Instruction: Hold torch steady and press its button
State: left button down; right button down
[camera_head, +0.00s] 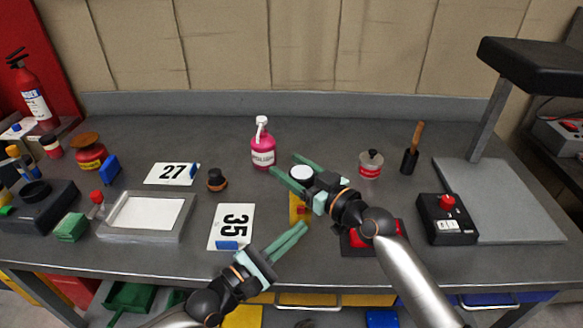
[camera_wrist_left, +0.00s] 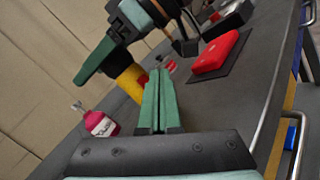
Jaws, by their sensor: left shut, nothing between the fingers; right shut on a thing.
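The torch shows as a yellow body (camera_head: 296,205) below my right gripper, with a small dark red patch on its side. A round white face lies between the right fingers, and I take it as the torch's top end. My right gripper (camera_head: 284,164) is shut on the torch. In the left wrist view the torch (camera_wrist_left: 131,84) is a tilted yellow cylinder with a red part near the left fingertips. My left gripper (camera_head: 303,226) is shut and empty, its tips just below and right of the torch in the head view. Its fingers (camera_wrist_left: 158,78) are together in the wrist view.
A pink bottle (camera_head: 263,147) stands behind the torch. A card marked 35 (camera_head: 215,228) lies left of it. A red object on a dark pad (camera_head: 355,242) lies partly under my right arm. A red-button box (camera_head: 447,222) stands at the right.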

pick_arm(q)
jog(key=shift+w, duration=0.85)
jog(key=shift+w, duration=0.1)
dwell(1.4)
jog(key=shift+w, duration=0.4)
dwell(0.3)
jog(key=shift+s, duration=0.5)
jog(key=shift+s, duration=0.1)
jog(key=shift+s, duration=2.95)
